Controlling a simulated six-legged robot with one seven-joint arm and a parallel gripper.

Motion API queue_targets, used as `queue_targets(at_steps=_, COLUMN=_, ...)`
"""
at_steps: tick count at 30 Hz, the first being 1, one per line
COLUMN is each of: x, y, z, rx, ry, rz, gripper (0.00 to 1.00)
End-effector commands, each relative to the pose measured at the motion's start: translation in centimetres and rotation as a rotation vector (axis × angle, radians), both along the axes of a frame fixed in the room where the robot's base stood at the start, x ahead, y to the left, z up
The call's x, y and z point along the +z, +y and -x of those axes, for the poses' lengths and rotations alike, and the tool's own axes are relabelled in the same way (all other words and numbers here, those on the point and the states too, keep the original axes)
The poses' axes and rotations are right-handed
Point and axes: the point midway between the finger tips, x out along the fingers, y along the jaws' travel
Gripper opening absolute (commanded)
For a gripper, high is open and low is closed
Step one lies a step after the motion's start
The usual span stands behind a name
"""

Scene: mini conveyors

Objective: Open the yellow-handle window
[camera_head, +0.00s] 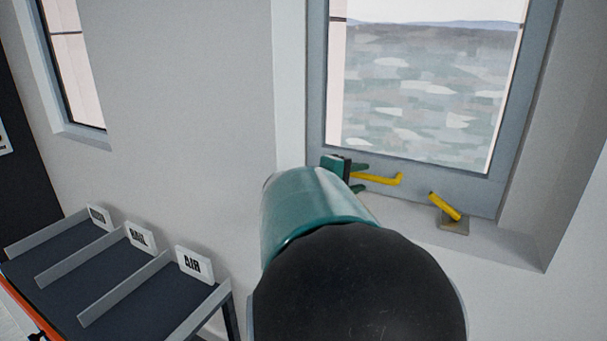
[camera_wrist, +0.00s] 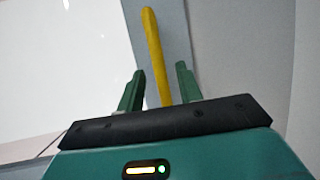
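The window (camera_head: 425,178) has a grey-blue frame and appears closed. A yellow handle (camera_head: 385,179) with a bent end sticks out at the lower left of the frame. A second short yellow piece (camera_head: 445,206) stands tilted on a small grey base at the lower right. My gripper (camera_head: 366,178) is at the lower left of the window, its green fingers on either side of the first handle. In the wrist view the yellow handle (camera_wrist: 153,50) runs up between the open fingers (camera_wrist: 160,69), with gaps on both sides. The handle's near end is hidden behind my gripper.
A dark sorting table (camera_head: 95,275) with grey dividers and white label blocks (camera_head: 194,264) stands at the lower left. Another window (camera_head: 80,75) is at the upper left. The recess wall (camera_head: 560,130) bounds the window on the right. The sill (camera_head: 500,243) lies below.

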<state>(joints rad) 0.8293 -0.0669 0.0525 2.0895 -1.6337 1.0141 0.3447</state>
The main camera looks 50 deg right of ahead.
Motion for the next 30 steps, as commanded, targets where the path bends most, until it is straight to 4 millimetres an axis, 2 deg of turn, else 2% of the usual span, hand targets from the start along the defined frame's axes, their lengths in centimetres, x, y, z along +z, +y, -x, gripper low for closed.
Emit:
queue_targets(at_steps=3, x=-0.3, y=-1.7, z=0.4, rx=-0.001, ry=-0.001, rz=-0.001, gripper=0.36)
queue_targets(at_steps=6, x=-0.5, y=-2.4, z=0.5, rx=0.002, ry=0.0, rz=-0.001, gripper=0.36)
queue_targets(at_steps=15, x=-0.5, y=-2.7, z=0.5, rx=0.002, ry=0.0, rz=0.0, gripper=0.36)
queue_targets(at_steps=17, x=-0.5, y=-2.7, z=0.5, rx=0.003, ry=-0.001, rz=0.0, gripper=0.28)
queue_targets(at_steps=21, x=-0.5, y=-2.7, z=0.5, rx=0.003, ry=-0.001, rz=0.0, gripper=0.0)
queue_targets(at_steps=30, x=-0.5, y=-3.2, z=0.4, rx=0.002, ry=-0.003, rz=0.006, gripper=0.0)
